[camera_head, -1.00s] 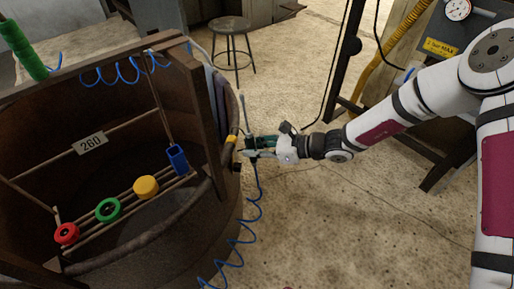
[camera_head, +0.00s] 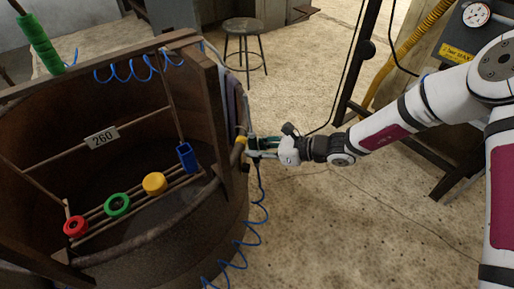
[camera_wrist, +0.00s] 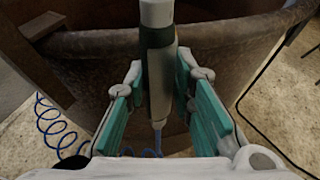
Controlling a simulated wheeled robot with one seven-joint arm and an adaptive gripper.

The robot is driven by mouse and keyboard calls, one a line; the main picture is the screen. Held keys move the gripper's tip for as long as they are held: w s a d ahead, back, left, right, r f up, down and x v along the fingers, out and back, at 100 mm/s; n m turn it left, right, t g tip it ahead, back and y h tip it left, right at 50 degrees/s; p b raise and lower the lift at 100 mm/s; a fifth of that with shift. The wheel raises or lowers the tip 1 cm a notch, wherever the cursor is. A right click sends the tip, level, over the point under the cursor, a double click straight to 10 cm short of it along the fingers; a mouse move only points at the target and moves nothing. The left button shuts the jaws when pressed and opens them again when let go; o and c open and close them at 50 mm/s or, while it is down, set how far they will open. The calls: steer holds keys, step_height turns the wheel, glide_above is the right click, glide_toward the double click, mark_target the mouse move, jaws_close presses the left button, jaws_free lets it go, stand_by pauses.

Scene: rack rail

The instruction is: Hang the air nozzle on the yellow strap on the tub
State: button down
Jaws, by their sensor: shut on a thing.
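The air nozzle (camera_wrist: 158,65) is a pale grey cylinder with a dark green band, roughly upright in the wrist view. My gripper (camera_wrist: 160,78) is shut on it, with green-padded fingers on both sides. In the head view my gripper (camera_head: 252,147) is at the right outer side of the brown tub (camera_head: 225,225), close to its rim. The yellow strap (camera_head: 240,140) is on the rim just left of my fingertips. I cannot tell whether the nozzle touches the strap. The strap is not clearly visible in the wrist view.
A blue coiled hose (camera_head: 245,242) hangs below my gripper along the tub. Inside the tub, a rack carries red (camera_head: 75,226), green (camera_head: 117,205) and yellow (camera_head: 154,183) rings and a blue block (camera_head: 186,157). A stool (camera_head: 244,28) stands behind. Floor to the right is open.

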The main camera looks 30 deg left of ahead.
steer(key=shift+f, duration=0.1)
steer(key=shift+f+b, duration=0.75)
steer(key=shift+f, duration=0.45)
steer(key=shift+f, duration=0.1)
steer(key=shift+f+b, duration=0.45)
steer(key=shift+f, duration=0.2)
steer(key=c, duration=1.3)
jaws_free()
